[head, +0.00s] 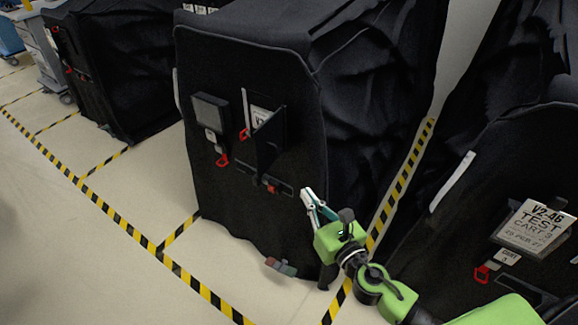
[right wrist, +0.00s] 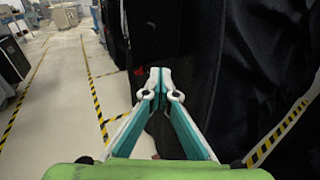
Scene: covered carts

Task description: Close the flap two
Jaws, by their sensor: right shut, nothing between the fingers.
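The middle cart (head: 230,190) is under a black cloth cover. On its front, a dark flap (head: 269,142) stands out from the cover, open, and partly hides a white label (head: 259,116) behind it. A second dark panel (head: 211,112) is to its left on the same face; I cannot tell which one is numbered two. My right gripper (head: 307,194) is shut and empty, in front of the cart, below and right of the open flap. In the right wrist view its fingertips (right wrist: 158,84) meet before black cloth. My left gripper is not in view.
Yellow-black floor tape (head: 130,228) marks the bays. The floor at left is clear.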

